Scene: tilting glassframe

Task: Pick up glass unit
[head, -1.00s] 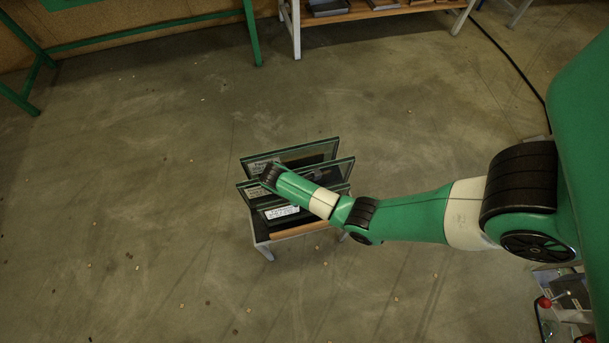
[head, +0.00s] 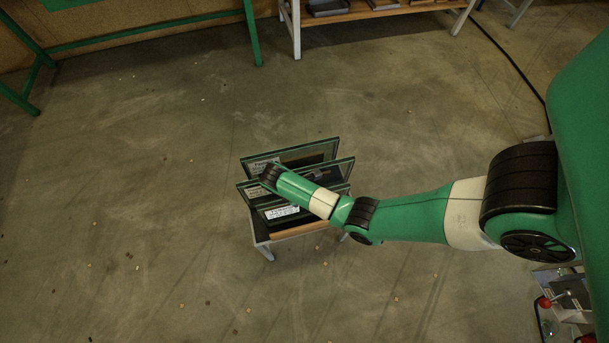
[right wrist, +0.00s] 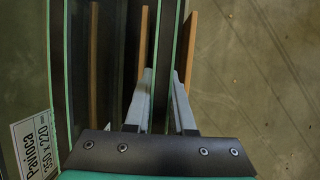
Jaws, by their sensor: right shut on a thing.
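Several dark glass units with green edges stand side by side, leaning, in a low rack (head: 300,230) in the head view. There is a rear unit (head: 310,152), a middle one (head: 335,172) and a front one with a white label (head: 282,212). My right arm reaches over them from the right and hides part of the units and its own gripper there. In the right wrist view my right gripper (right wrist: 162,76) is shut on a glass unit (right wrist: 164,45), one grey finger on each side. Another unit with a white label (right wrist: 32,145) stands to the left. My left gripper is not in view.
Wooden slats (right wrist: 192,45) of the rack run close beside the fingers. A bench with trays (head: 375,12) and a green-framed table (head: 150,25) stand at the back. A red-knobbed device (head: 545,302) is at the lower right. The floor around the rack is mostly clear.

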